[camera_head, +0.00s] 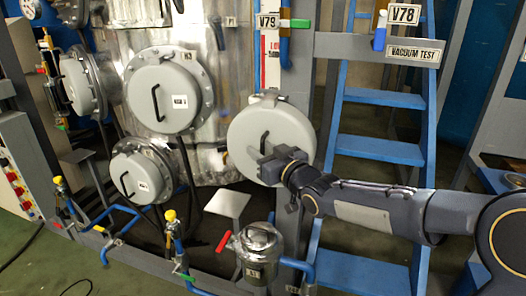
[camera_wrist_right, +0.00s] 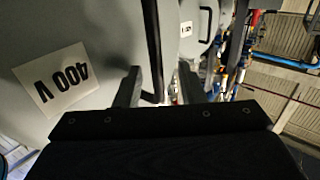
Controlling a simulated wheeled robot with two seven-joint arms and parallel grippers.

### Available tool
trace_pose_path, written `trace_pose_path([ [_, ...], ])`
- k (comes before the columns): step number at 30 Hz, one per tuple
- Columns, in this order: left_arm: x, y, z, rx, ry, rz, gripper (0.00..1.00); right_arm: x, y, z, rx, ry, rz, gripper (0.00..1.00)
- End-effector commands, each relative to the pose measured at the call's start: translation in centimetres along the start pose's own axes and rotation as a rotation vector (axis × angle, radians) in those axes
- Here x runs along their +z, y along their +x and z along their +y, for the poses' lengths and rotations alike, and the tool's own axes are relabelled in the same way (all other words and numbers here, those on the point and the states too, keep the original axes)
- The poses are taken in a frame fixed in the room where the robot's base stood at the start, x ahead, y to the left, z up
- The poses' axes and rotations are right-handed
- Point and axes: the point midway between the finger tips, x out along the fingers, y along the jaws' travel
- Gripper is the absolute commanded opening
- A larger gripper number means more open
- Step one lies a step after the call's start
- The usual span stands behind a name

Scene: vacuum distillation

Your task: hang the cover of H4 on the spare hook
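A round grey cover (camera_head: 245,127) with a black bar handle (camera_head: 264,141) hangs at a bracket (camera_head: 266,97) on the grey post, upright and facing me. No H4 mark is readable on it. My right gripper (camera_head: 268,160) is at the cover's front, by the handle. In the right wrist view the fingers (camera_wrist_right: 158,86) stand apart, with the black handle (camera_wrist_right: 152,45) between them and a visible gap on the right side. My left gripper is not in view.
Other round covers with handles close the vessel's ports: a large one (camera_head: 165,92), a lower one (camera_head: 138,178) and one at far left (camera_head: 78,88). A metal pot (camera_head: 258,252) with a red handle stands below. A blue ladder (camera_head: 380,150) is behind my right arm.

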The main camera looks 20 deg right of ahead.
Motion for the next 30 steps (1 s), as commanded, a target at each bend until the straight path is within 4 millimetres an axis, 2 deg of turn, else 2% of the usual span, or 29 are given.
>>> trace_pose_path([
  [4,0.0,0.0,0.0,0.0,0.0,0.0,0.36,0.2,-0.1,0.0,0.001,0.001,-0.005,0.36],
  [7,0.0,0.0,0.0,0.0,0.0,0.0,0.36,0.1,-1.0,0.1,0.002,0.0,-0.004,0.36],
  [18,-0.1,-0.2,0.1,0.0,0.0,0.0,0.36,-0.1,-6.8,0.1,0.003,-0.001,0.0,0.36],
  [25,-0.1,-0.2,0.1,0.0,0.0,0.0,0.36,0.1,-8.1,0.1,0.008,0.002,-0.009,0.36],
  [28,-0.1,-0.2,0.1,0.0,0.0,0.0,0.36,0.8,-9.4,0.9,0.059,0.017,-0.069,0.36],
  [30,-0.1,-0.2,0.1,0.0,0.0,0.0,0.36,2.1,-11.5,1.7,0.124,0.047,-0.158,0.36],
])
